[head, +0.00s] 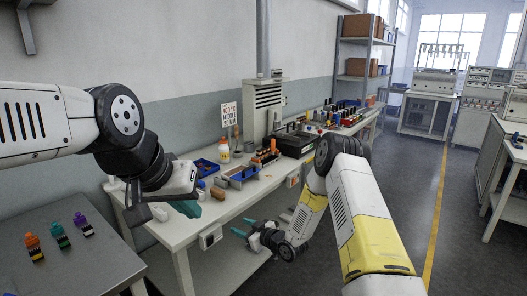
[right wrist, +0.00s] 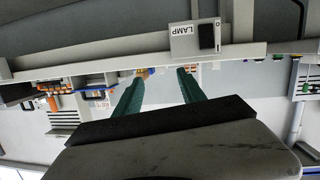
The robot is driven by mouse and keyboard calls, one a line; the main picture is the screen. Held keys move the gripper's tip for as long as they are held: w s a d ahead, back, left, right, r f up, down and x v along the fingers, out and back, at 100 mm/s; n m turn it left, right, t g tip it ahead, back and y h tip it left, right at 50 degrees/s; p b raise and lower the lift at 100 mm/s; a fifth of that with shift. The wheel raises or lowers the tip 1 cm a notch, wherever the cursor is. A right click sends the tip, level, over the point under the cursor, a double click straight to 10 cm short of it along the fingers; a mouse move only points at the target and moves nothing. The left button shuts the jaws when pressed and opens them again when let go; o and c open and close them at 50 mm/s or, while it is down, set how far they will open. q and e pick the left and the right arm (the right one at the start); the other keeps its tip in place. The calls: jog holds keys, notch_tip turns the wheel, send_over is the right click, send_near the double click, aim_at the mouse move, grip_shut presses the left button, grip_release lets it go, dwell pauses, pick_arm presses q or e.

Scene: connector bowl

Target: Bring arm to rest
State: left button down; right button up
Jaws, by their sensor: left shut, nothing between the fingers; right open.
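My left arm reaches in from the left in the head view. Its gripper (head: 187,208) has teal fingers, is shut and empty, and hangs over the near end of the white workbench (head: 178,234). My right arm, white and yellow, extends from the lower right. Its gripper (head: 240,229) is beside the bench's front edge, apart from any object. In the right wrist view, the right gripper's two teal fingers (right wrist: 158,84) are spread, with nothing held between them.
A switch box marked LAMP (right wrist: 198,39) is on the bench front. Blue trays (head: 243,172), a white bottle (head: 224,150) and small parts stand on the bench. Floor (head: 405,165) at right is clear.

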jog(key=w+d+r+m+h, duration=0.1)
jog(key=d+r+h, duration=0.1)
jog(key=d+r, duration=0.4)
jog(key=w+d+r+m+h, duration=0.1)
jog(key=d+r+h, duration=0.2)
jog(key=r, duration=0.6)
jog(key=s+d+r+m+h, duration=0.3)
jog(key=s+d+r, duration=0.55)
jog(key=r, duration=0.25)
jog(key=s+d+r+m+g, duration=0.1)
jog(key=s+r, duration=0.1)
jog(key=s, duration=0.7)
jog(key=s+d+r+m+g, duration=0.2)
jog(key=s+r, duration=0.1)
jog(key=s, duration=0.7)
jog(key=s+d+r+m+g, duration=0.1)
jog(key=s+d+r+m, duration=0.1)
jog(key=s, duration=0.8)
jog(key=shift+s+d+r+h, duration=0.2)
jog(key=shift+r+h, duration=0.1)
jog(key=shift+h, duration=0.1)
